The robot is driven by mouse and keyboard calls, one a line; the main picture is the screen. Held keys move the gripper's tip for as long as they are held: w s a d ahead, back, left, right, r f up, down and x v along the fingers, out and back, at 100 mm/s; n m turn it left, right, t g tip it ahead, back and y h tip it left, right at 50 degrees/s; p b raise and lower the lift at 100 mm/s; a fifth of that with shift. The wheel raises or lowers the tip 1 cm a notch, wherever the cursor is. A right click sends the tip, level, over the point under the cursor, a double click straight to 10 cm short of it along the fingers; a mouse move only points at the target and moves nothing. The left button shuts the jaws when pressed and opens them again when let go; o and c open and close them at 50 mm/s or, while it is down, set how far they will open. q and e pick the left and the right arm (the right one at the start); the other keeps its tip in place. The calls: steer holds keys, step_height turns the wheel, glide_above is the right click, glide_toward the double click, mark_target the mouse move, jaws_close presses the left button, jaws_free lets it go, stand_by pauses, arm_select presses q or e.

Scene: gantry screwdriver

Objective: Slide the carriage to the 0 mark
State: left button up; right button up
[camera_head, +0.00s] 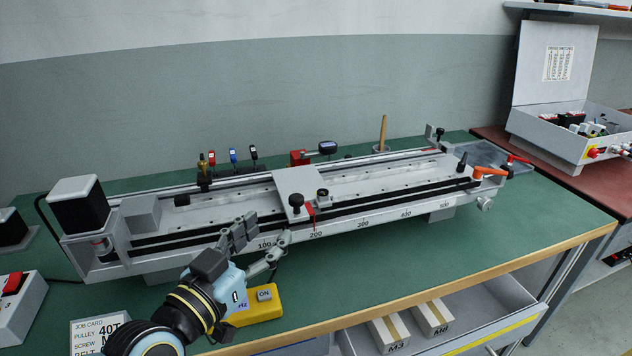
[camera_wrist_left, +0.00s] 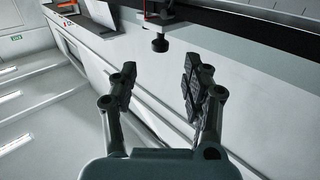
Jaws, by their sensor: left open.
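The carriage is a light grey plate (camera_head: 297,181) across the gantry rails, with a black knob (camera_head: 296,201) at its front edge. Its red pointer (camera_head: 310,211) hangs just above the 200 mark on the scale (camera_head: 340,227). The scale's 0 mark does not show clearly; the 100 mark is near my gripper. My left gripper (camera_head: 260,243) is open and empty in front of the rail, to the left of the carriage and lower. In the left wrist view a black knob (camera_wrist_left: 160,43) shows beyond and between the open fingers (camera_wrist_left: 158,82), apart from them. My right gripper is out of view.
A yellow ON button box (camera_head: 262,306) sits by my left wrist at the bench's front. A motor block (camera_head: 80,207) stands at the gantry's left end, an orange lever (camera_head: 489,172) at its right. The green bench (camera_head: 400,268) is clear at front right.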

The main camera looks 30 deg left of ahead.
mark_target(293, 204)
arm_select(q)
steer(key=w, duration=0.4)
steer(key=shift+w+a+r, duration=0.15)
steer(key=shift+w+r, duration=0.2)
steer(key=w, duration=0.3)
steer(key=shift+w+a+f, duration=0.1)
steer(key=shift+w+a, duration=0.15)
steer(key=shift+w, duration=1.05)
steer(key=shift+s, duration=0.1)
steer(key=c, duration=0.4)
steer(key=shift+c, duration=1.1)
jaws_close()
steer(key=shift+f, duration=0.1)
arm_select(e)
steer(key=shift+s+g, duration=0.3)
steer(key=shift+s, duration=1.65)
